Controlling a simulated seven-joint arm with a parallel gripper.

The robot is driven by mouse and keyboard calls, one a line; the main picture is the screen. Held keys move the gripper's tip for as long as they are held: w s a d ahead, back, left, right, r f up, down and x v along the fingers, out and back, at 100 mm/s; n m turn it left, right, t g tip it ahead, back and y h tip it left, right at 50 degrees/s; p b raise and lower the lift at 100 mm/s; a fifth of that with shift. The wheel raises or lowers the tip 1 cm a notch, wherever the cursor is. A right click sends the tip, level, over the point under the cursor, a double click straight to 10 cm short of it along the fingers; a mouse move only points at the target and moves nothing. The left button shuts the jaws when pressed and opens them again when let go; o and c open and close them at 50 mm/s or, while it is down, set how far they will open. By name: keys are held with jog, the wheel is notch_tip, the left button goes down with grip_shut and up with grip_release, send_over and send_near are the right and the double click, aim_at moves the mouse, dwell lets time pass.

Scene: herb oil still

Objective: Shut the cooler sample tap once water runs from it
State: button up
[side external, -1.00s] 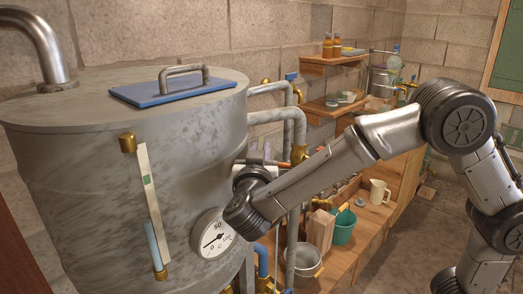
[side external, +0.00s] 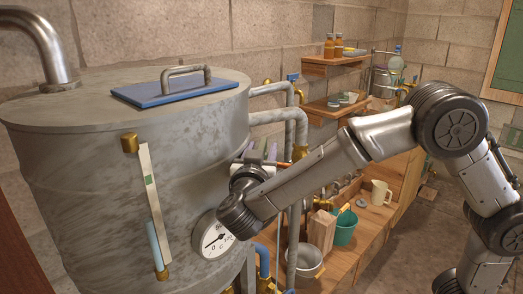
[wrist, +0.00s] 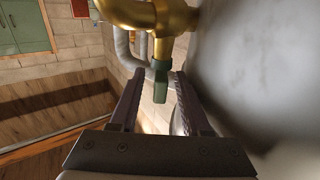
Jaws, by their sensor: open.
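A brass tap (wrist: 165,14) with a green handle (wrist: 161,84) shows in the wrist view, beside a blurred grey metal wall. I cannot tell from its look whether it is the cooler sample tap. My gripper (wrist: 157,88) is open, with one finger on each side of the green handle and no clear contact. No running water can be made out at the tap; its outlet is not clearly seen. In the side view my gripper (side external: 258,153) is beside the large tank, partly behind my wrist, and the tap there is hidden.
The grey tank (side external: 95,180) fills the left, with a dial gauge (side external: 212,238) close below my wrist. Grey pipes (side external: 300,130) stand behind my gripper. A metal pot (side external: 305,262), teal bucket (side external: 345,228) and cream jug (side external: 380,193) are on the low wooden bench.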

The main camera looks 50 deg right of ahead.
jog(key=shift+s+a, duration=0.1)
jog(key=v, duration=1.3)
jog(key=shift+s+a, duration=0.2)
jog(key=shift+a, duration=0.05)
